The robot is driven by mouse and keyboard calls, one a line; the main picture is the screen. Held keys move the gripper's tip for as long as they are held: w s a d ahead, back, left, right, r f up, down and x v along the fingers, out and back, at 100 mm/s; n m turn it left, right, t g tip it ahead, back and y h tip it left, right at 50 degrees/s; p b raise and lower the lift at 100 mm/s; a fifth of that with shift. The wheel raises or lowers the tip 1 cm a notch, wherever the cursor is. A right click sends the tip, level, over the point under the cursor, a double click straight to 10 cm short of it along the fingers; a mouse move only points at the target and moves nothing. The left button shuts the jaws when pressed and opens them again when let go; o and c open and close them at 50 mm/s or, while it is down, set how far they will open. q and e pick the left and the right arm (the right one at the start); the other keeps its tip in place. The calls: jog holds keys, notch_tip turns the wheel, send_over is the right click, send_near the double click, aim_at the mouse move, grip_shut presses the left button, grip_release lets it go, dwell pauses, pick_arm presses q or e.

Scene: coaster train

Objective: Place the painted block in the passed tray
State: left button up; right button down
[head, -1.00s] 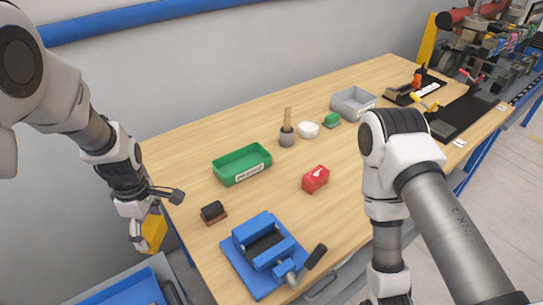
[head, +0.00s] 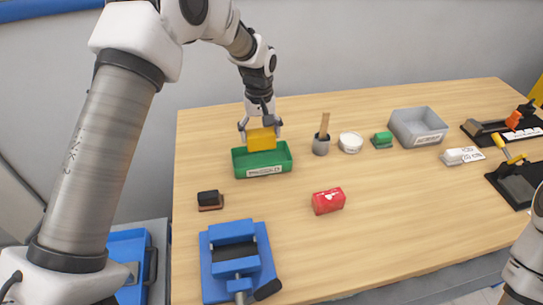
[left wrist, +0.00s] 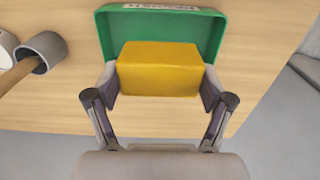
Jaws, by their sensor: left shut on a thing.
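The painted block is a yellow block (head: 262,139); it also shows in the left wrist view (left wrist: 159,69). My left gripper (head: 261,127) is shut on it, with a finger on each side. The green tray (head: 264,163) with a white label on its front stands on the table. In the head view the block is over the tray's back part. In the left wrist view the block hides much of the floor of the tray (left wrist: 211,30). I cannot tell whether the block touches the tray. My right gripper is not in view.
A grey cup with a wooden handle (head: 322,144), a white bowl (head: 350,142) and a green block (head: 383,138) stand right of the tray. A grey bin (head: 418,127) is farther right. A dark stamp (head: 209,199) lies left.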

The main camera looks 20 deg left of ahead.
aim_at(260, 132)
pick_arm(q)
notch_tip(260, 132, down, 7)
jog(key=shift+d+r+p, duration=0.1)
jog(key=shift+p, duration=0.6)
jog(key=shift+f, duration=0.25)
jog(key=o, duration=1.5)
jog(key=shift+o, duration=0.2)
notch_tip(260, 132, up, 12)
jog(key=b, duration=0.3)
jog(key=shift+f, duration=0.2)
jog(key=shift+r, duration=0.3)
